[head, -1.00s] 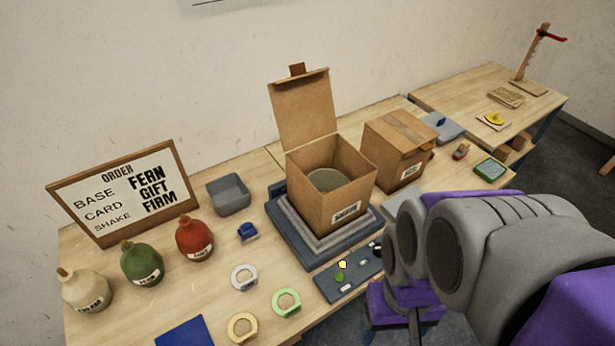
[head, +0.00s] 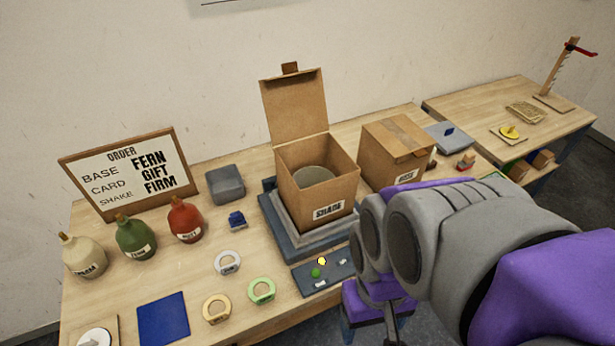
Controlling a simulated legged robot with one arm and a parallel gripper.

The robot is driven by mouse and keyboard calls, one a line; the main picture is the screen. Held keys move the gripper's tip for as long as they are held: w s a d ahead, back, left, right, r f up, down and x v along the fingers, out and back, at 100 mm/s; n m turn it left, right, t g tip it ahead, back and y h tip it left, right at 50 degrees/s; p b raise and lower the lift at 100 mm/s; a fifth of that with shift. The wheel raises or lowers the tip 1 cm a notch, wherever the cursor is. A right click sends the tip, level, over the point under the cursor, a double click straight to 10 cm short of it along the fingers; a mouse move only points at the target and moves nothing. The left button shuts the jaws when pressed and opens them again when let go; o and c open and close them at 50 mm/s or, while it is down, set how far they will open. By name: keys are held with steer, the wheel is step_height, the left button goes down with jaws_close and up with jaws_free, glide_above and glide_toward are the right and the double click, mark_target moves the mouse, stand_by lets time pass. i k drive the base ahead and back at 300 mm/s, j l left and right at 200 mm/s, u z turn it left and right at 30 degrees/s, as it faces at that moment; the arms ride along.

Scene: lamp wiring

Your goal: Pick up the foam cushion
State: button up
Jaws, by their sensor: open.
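I cannot tell for sure which thing is the foam cushion. A flat grey slab with a small blue tab (head: 447,137) lies behind and to the right of the closed carton and may be it. A grey block-like or tray-like piece (head: 225,185) sits on the table left of the open carton. My grey and purple arm fills the lower right and covers part of the table's front edge. The fingertips of my gripper cannot be made out.
An open carton (head: 328,185) with a round grey thing inside stands on a grey stepped base (head: 275,240). A closed carton (head: 397,152) is beside it. Several bottles, rings, a blue square (head: 163,318) and a dark panel (head: 305,278) occupy the left and front. A second table (head: 480,110) stands right.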

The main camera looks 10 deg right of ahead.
mark_target(450, 138)
steer(key=i, duration=0.4)
steer(key=z, duration=1.3)
steer(key=i+l, duration=0.9)
steer(key=i+l+u, duration=0.15)
steer(key=i+l, duration=0.75)
steer(key=l, duration=0.1)
